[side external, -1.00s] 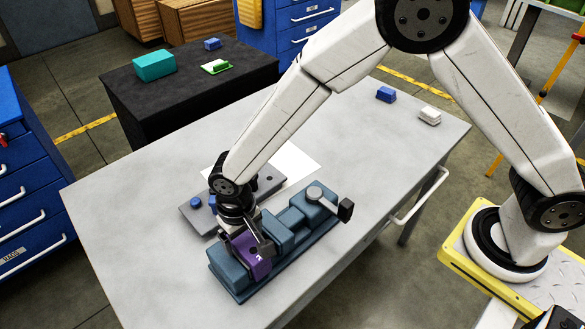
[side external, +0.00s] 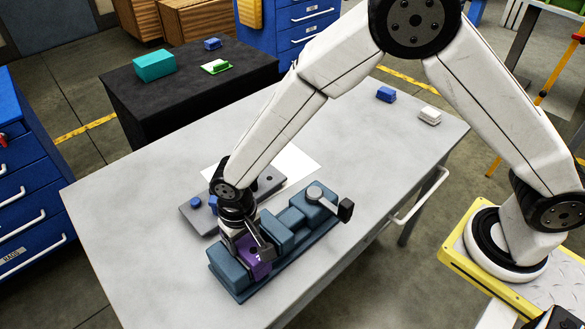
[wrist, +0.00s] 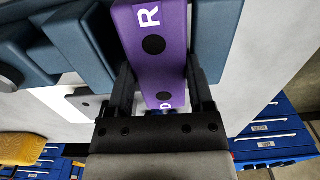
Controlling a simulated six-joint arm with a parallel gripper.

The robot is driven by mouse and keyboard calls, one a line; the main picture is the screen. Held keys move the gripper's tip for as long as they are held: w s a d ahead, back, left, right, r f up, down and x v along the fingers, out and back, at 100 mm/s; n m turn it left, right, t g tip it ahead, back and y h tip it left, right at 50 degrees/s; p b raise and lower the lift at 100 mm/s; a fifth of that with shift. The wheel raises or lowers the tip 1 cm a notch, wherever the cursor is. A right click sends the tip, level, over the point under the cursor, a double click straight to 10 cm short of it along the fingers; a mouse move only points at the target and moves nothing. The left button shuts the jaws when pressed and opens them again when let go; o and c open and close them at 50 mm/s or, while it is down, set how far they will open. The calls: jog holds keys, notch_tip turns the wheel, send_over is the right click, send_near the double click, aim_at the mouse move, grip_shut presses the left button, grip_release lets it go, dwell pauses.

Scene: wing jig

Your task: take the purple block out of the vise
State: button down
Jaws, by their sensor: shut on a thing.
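The purple block (side external: 258,268) stands at the near-left end of the blue-grey vise (side external: 232,284), between its jaws. In the wrist view the block (wrist: 160,50) shows a white letter R and dark round holes, with a vise jaw on either side. My gripper (side external: 252,250) is above the vise, pointing down. In the wrist view its two dark fingers (wrist: 161,92) are shut on the block's sides. The block's underside is hidden, so I cannot tell whether it touches the vise floor.
A grey plate (side external: 194,219) with small blue pieces lies behind the vise, beside a white sheet (side external: 296,161). A blue block (side external: 386,94) and a white block (side external: 430,116) lie at the table's far right. The table's left part (side external: 125,215) is clear.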

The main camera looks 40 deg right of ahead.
aim_at(248, 238)
jog(key=shift+d+r, duration=0.25)
jog(key=shift+d, duration=0.2)
dwell(0.5)
jog(key=shift+r, duration=0.15)
jog(key=shift+r, duration=2.95)
